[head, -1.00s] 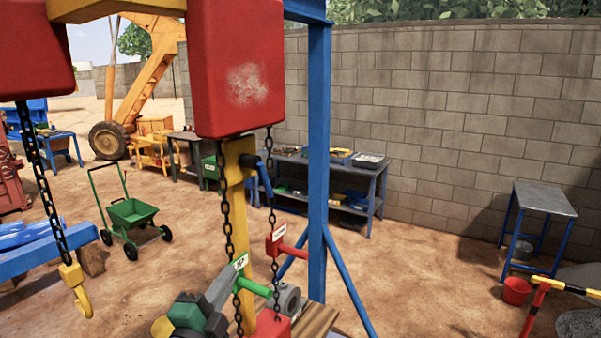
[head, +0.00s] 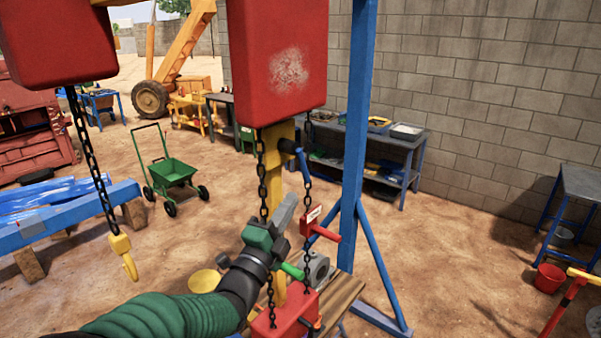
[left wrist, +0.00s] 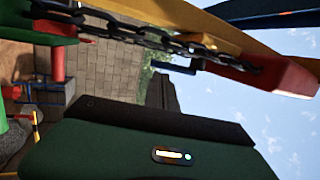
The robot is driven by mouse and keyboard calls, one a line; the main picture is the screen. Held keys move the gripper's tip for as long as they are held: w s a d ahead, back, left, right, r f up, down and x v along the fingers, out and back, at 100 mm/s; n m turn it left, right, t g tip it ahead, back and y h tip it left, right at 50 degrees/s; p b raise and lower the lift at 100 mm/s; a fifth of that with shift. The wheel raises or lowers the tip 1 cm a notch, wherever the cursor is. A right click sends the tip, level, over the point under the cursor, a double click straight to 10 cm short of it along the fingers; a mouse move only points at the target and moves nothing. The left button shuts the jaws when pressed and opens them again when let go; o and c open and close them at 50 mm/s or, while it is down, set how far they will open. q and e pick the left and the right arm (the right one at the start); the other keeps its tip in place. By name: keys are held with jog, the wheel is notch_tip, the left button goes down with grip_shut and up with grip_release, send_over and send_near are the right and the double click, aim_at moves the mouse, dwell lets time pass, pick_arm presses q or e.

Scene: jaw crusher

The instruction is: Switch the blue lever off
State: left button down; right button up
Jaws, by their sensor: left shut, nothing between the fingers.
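The blue lever (head: 302,166) sits on the upper part of a yellow post (head: 273,178) and slants down to the right in the head view. A blue lever handle also shows in the left wrist view (left wrist: 178,69). My left gripper (head: 288,208) is shut and empty, its grey fingers pointing up and right. Its tips appear just below the blue lever in the picture, with a gap; depth is hard to judge. The gripper's dark and green body fills the bottom of the left wrist view. My right gripper is not in view.
A red lever (head: 322,231) and a green lever (head: 292,271) are close by the gripper. Chains (head: 262,180) hang from a red block (head: 277,65) around the post. A blue frame post (head: 355,130) stands to the right. A yellow hook (head: 122,255) hangs at left.

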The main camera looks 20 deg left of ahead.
aim_at(304, 176)
pick_arm(q)
jog(key=w+p, duration=0.1)
jog(key=w+r+p, duration=0.2)
jog(key=w, duration=0.1)
jog(key=shift+d+r, duration=0.1)
jog(key=shift+r, duration=0.15)
jog(key=shift+w+f+p, duration=0.2)
jog(key=shift+w+p, duration=0.1)
jog(key=shift+w, duration=0.25)
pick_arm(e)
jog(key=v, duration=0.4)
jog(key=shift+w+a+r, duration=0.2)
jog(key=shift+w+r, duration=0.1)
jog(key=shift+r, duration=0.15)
pick_arm(q)
jog(key=shift+d, duration=0.1)
